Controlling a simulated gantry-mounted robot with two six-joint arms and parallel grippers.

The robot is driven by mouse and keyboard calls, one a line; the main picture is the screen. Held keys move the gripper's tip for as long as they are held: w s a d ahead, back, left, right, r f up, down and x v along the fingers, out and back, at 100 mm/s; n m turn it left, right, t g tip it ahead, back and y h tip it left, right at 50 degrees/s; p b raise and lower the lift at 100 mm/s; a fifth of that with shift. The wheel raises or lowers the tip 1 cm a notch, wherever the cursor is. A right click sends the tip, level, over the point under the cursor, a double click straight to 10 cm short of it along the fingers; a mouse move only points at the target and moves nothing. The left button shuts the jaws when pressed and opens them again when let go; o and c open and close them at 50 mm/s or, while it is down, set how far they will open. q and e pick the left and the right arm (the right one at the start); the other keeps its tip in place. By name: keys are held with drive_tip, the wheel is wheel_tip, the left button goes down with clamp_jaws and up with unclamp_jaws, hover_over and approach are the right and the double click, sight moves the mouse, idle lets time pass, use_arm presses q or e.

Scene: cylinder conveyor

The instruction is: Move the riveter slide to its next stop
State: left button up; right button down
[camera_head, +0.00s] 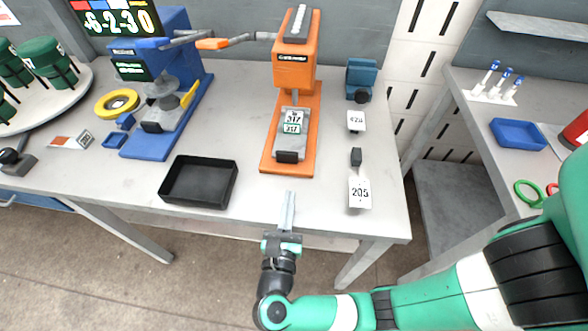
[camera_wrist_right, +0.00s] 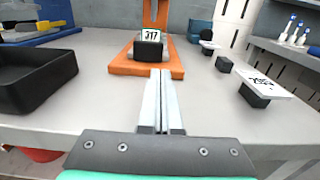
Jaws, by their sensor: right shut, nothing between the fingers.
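The orange riveter (camera_head: 294,70) stands on an orange base at the middle of the table. Its grey slide (camera_head: 291,147) lies on the base and carries a "317" label and a black front block (camera_head: 287,157). In the right wrist view the black block (camera_wrist_right: 149,50) of the slide is straight ahead of my fingers. My right gripper (camera_head: 288,198) is shut and empty, in front of the riveter base and apart from the slide. It also shows in the right wrist view (camera_wrist_right: 160,75), pointing at the base. My left gripper is not in view.
A black tray (camera_head: 199,182) stands left of the riveter, and a blue press (camera_head: 165,100) is behind it. Tagged blocks "205" (camera_head: 360,191) and "420" (camera_head: 356,120) stand to the right. Bare table lies between my fingers and the orange base.

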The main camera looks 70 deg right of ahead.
sight(295, 159)
drive_tip(key=b+x, duration=0.1)
drive_tip(key=x, duration=0.8)
drive_tip(key=shift+d, duration=0.25)
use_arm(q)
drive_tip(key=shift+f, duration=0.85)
use_arm(e)
drive_tip(key=shift+w, duration=0.1)
